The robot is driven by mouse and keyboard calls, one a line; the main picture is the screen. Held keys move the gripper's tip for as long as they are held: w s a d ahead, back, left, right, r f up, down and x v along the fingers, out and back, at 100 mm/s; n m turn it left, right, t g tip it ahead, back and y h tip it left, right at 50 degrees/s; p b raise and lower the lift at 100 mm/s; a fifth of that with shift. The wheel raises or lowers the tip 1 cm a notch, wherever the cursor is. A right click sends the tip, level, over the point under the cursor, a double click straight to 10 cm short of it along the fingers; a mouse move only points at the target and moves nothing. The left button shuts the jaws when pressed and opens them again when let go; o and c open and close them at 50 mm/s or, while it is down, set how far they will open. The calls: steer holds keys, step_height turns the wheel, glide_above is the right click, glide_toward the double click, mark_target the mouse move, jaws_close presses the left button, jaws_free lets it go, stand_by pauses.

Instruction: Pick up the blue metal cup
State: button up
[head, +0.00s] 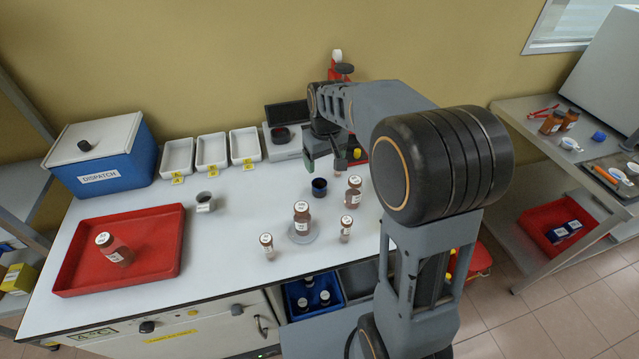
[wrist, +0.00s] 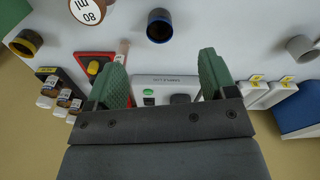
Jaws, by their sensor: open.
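My gripper (head: 324,162) is above the bench behind the cup, pointing down. In the wrist view its two green fingers (wrist: 163,72) are wide apart with nothing between them. The cup is apart from both fingers.
Brown bottles, one on a grey disc (head: 302,234), stand near the cup. A grey cup (head: 204,202) lies left. A red tray (head: 84,262), blue dispatch box (head: 103,155) and white trays (head: 212,151) are further left. A white device (wrist: 166,88) shows under the gripper.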

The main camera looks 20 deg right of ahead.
steer(key=shift+n+g, duration=0.3)
steer(key=shift+g, duration=0.1)
steer(key=w+f, duration=0.1)
steer(key=f, duration=0.2)
steer(key=w+f+p, duration=0.1)
steer(key=w+f, duration=0.1)
steer(key=f, duration=0.1)
steer(key=w+f, duration=0.1)
steer(key=f, duration=0.2)
steer(key=shift+w+f+p, duration=0.25)
steer(key=shift+w+p, duration=0.05)
steer(key=shift+p, duration=0.05)
steer(key=shift+s+f+p, duration=0.1)
steer(key=shift+f+p, duration=0.75)
steer(key=shift+f, duration=2.4)
steer(key=shift+c, duration=0.2)
steer(key=c, duration=1)
steer(key=shift+o, duration=0.2)
